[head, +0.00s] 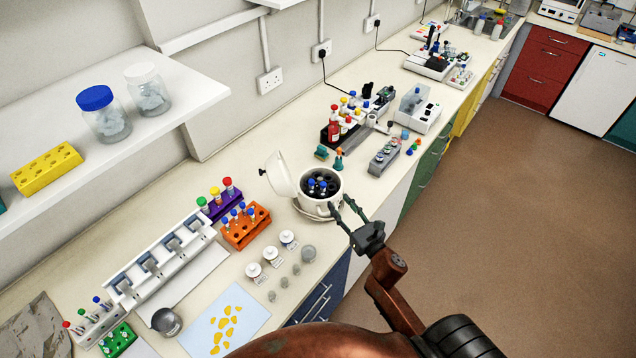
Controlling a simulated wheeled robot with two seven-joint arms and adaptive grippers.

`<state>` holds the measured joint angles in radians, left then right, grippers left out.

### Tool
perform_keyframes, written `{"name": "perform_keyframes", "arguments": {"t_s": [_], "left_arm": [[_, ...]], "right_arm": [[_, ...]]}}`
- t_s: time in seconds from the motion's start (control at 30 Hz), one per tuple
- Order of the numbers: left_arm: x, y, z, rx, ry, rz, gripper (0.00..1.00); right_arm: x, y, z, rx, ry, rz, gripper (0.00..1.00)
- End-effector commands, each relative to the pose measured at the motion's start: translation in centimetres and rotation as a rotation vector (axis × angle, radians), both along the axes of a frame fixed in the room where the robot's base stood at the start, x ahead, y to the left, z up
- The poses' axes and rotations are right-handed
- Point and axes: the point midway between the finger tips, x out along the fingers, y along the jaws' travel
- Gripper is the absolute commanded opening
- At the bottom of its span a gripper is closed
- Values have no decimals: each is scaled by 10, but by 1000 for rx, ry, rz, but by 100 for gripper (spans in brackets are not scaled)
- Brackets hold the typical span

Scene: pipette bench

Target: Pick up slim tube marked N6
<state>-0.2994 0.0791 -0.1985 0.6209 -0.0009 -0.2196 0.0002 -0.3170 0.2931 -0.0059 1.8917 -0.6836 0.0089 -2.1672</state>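No label N6 can be read at this size, so I cannot tell which slim tube carries it. Blue-capped tubes (241,208) stand in the orange rack (247,234). Red-, yellow- and green-capped tubes (215,192) stand in the purple rack (222,208) behind it. More blue-capped tubes (316,186) sit inside a white round pot (322,206) with its lid tipped open. My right gripper (339,203) is open and appears empty, with its fingertips by the pot's right front side. I cannot tell whether they touch it. My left gripper is out of view.
White-lidded jars (271,254) stand in front of the orange rack. A white multi-station holder (158,262), a metal bowl (166,321) and a green rack (117,339) lie to the left. A grey block (383,158) stands right of the pot. A shelf (150,125) overhangs the left.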

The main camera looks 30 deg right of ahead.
Motion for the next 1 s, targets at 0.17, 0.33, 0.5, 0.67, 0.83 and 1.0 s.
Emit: {"name": "perform_keyframes", "arguments": {"t_s": [0.17,0.33,0.5,0.67,0.83,1.0], "left_arm": [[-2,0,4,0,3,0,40],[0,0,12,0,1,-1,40],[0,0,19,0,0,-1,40],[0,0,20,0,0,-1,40],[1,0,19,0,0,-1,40],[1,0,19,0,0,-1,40]], "right_arm": [[29,13,2,-2,-3,22,36],[52,17,4,0,-3,31,36],[77,17,4,0,-2,32,36],[85,17,2,-1,-1,31,36],[85,16,2,-1,-1,30,36],[84,15,2,0,-1,29,26]]}}
